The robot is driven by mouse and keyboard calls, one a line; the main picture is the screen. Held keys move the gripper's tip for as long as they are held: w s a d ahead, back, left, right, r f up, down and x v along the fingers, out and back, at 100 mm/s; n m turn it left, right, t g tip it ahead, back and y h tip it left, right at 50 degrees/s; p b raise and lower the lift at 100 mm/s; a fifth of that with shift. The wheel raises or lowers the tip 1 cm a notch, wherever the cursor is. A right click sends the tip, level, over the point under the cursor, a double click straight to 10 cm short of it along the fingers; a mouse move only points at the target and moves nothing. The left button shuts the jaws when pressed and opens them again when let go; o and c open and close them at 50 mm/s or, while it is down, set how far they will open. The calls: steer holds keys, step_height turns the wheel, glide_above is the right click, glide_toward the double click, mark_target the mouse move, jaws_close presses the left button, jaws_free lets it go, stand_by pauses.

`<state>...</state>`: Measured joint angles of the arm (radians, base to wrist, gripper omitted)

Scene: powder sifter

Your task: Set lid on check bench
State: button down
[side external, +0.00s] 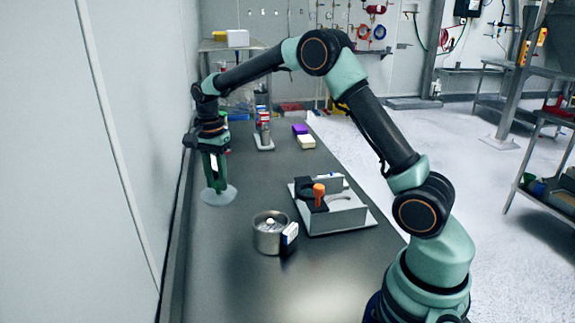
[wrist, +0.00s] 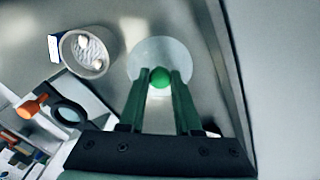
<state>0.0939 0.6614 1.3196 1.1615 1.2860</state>
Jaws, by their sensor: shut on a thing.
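The lid (side external: 218,196) is a pale, see-through disc at the left side of the dark bench top (side external: 240,290). In the wrist view the lid (wrist: 148,56) has a round green knob (wrist: 160,77) at its middle. My gripper (side external: 217,187) is above the lid, pointing down. In the wrist view its green fingers (wrist: 160,80) are shut on the knob. The lid looks level and at or just above the bench; I cannot tell if it touches. The far side of the knob is hidden.
An open metal pot (side external: 268,236) with pale pieces inside stands right of the lid, a small white and dark box (side external: 290,237) beside it. A grey fixture (side external: 345,215) with an orange knob (side external: 319,193) stands farther right. The wall is close on the left.

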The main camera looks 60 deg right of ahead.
step_height(320, 180, down, 11)
steer(key=shift+r, duration=0.1)
stand_by(0.4)
steer(key=shift+f, duration=0.2)
steer(key=c, duration=0.6)
jaws_free()
